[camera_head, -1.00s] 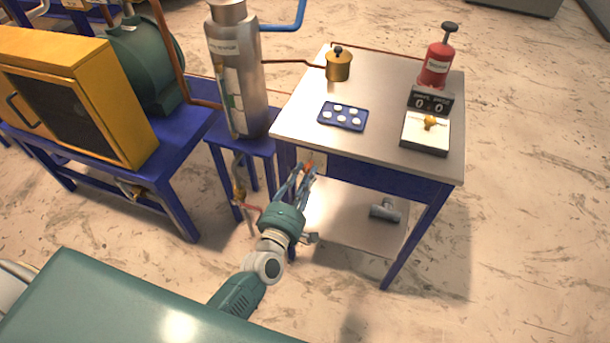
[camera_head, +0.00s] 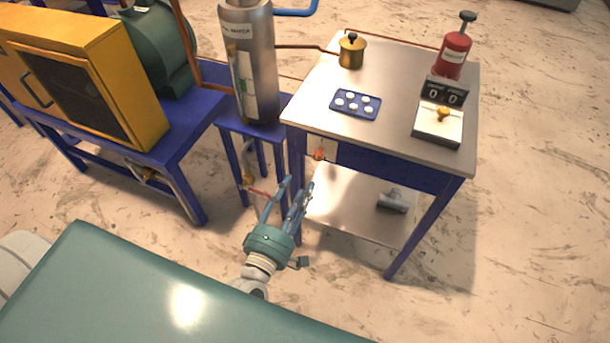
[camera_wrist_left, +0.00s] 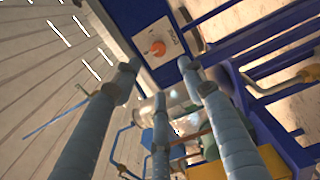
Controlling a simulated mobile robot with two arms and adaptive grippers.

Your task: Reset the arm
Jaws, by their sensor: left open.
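My left gripper (camera_head: 293,190) is open and empty, in front of the workbench's left front corner. Its fingers are spread in the left wrist view (camera_wrist_left: 160,85), with nothing between them. An orange knob (camera_head: 318,154) sits on the front side of the workbench, beyond the fingertips and apart from them. The knob also shows in the left wrist view, on a pale plate (camera_wrist_left: 157,48). My right gripper is not in view.
The workbench (camera_head: 400,62) carries a brass pot (camera_head: 352,50), a blue tray (camera_head: 355,104) of white discs, a scale (camera_head: 437,127) and a red bottle (camera_head: 453,54). A steel cylinder (camera_head: 250,60) stands left of it. A yellow cabinet (camera_head: 80,75) is farther left.

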